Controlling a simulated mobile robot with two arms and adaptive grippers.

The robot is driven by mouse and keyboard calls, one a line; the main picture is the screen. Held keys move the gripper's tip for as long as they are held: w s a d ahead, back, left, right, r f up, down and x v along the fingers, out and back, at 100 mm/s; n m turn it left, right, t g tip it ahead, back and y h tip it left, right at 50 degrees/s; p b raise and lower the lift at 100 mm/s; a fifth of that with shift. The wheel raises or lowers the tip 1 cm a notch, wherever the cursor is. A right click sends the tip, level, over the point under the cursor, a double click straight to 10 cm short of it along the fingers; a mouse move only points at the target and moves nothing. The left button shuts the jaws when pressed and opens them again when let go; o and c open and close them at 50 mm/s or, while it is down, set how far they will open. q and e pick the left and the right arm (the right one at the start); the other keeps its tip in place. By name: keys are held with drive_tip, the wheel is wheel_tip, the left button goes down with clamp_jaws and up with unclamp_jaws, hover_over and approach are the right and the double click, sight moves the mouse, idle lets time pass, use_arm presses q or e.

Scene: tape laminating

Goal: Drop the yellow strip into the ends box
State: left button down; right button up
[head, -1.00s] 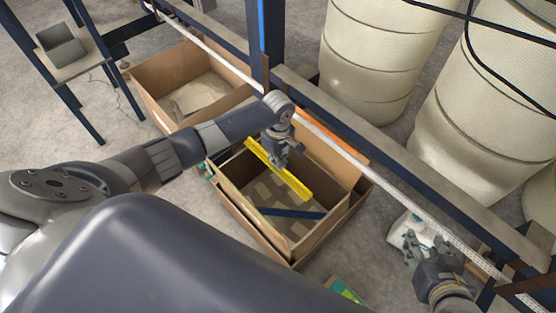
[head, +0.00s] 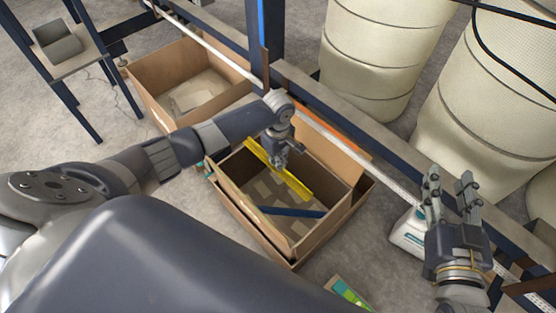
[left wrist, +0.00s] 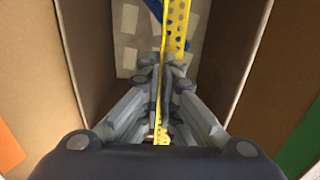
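The yellow strip (head: 295,184) is a long perforated piece held slanting over an open cardboard box (head: 228,194). My left gripper (head: 277,163) points down above that box and is shut on the strip near its middle. In the left wrist view the fingers (left wrist: 160,78) pinch the strip (left wrist: 177,28), which passes between them. Whether the strip touches the box's contents is hard to tell. A blue strip (head: 290,212) and several flat light pieces lie inside the box. My right gripper (head: 450,195) is empty, fingers spread and pointing up, at the right.
A second cardboard box (head: 152,101) with light scraps stands behind to the left. A rail (head: 345,149) on a dark frame runs behind the boxes. A white container (head: 408,232) is beside my right gripper. Large cream rolls (head: 370,60) stand at the back right.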

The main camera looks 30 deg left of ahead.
idle(0.3)
use_arm(q)
drive_tip(key=c, duration=1.7)
unclamp_jaws()
wheel_tip(320, 180, up, 12)
